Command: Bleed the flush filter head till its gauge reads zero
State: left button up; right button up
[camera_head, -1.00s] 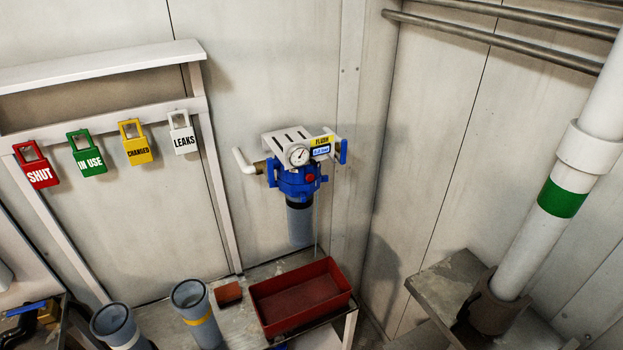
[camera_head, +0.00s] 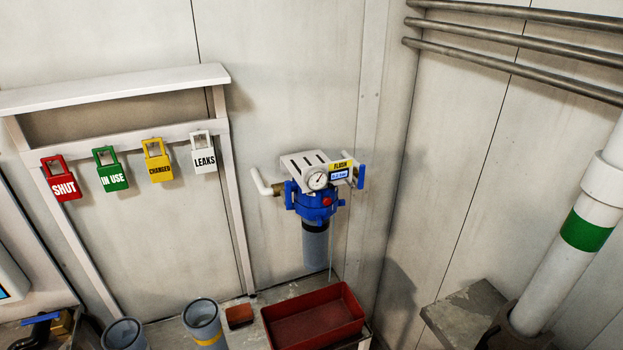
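The blue flush filter head (camera_head: 312,203) is mounted on the wall near the corner, with a grey filter bowl (camera_head: 315,245) under it. A round white gauge (camera_head: 317,180) faces me on its front; its needle is too small to read. A yellow FLUSH label with a small display (camera_head: 340,170) sits beside the gauge. A red button (camera_head: 326,201) is on the head's front. Blue valve handles show at its left and at its right (camera_head: 361,176). A thin line runs down beside the bowl toward the red tray (camera_head: 362,322). Neither of my grippers is in view.
Red SHUT (camera_head: 64,187), green IN USE (camera_head: 112,178), yellow CHANGED (camera_head: 160,173) and white LEAKS (camera_head: 205,161) tags hang on a rack at left. Grey cylinders (camera_head: 201,313) stand on the bench by a brown block (camera_head: 239,316). A white pipe (camera_head: 565,260) stands at right.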

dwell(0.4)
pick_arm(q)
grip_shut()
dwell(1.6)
